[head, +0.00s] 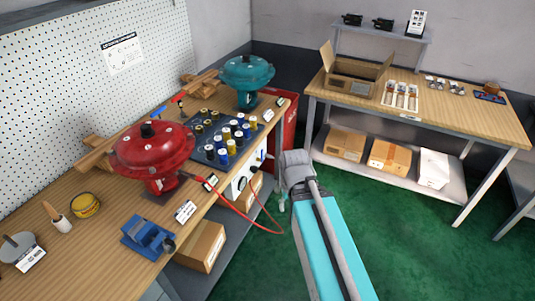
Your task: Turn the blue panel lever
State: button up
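A white panel (236,190) hangs below the front edge of the left workbench, with dark fittings on its face. A small bluish part shows on the panel (242,183); it is too small to tell whether it is the blue lever or how it is turned. My arm reaches in from the bottom right, and its grey wrist is just right of the panel. My gripper (283,205) is mostly hidden below the wrist, apart from the panel as far as I can see. Its fingers are too small to read.
Cardboard boxes (203,246) sit on the shelf below. A red bin (289,122) stands behind. Green floor (395,235) is clear at right.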

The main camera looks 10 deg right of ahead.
jog(key=shift+a, duration=0.3)
jog(key=w+a+f+n+t+y+b, duration=0.1)
jog(key=w+a+f+n+y+b, duration=0.2)
jog(key=w+f+b, duration=0.45)
jog(key=w+f+n+t+y+b, duration=0.25)
jog(key=w+f+y+b, duration=0.25)
jog(key=w+b, duration=0.5)
jog(key=w+d+f+n+t+y+b, duration=0.1)
jog(key=w+d+n+t+y+b, duration=0.1)
jog(key=w+d+b, duration=0.4)
jog(key=w+d+f+n+t+y+b, duration=0.2)
jog(key=w+d+n+t+y+b, duration=0.1)
jog(key=w+b, duration=0.8)
jog(key=w+d+t+y, duration=0.1)
jog(key=w+d+t, duration=0.1)
jog(key=w+d, duration=0.1)
jog(key=shift+d+f+y, duration=0.15)
jog(key=shift+d+y, duration=0.05)
jog(key=shift+y, duration=0.2)
jog(key=shift+w+a+n, duration=0.1)
jog(key=shift+n, duration=0.15)
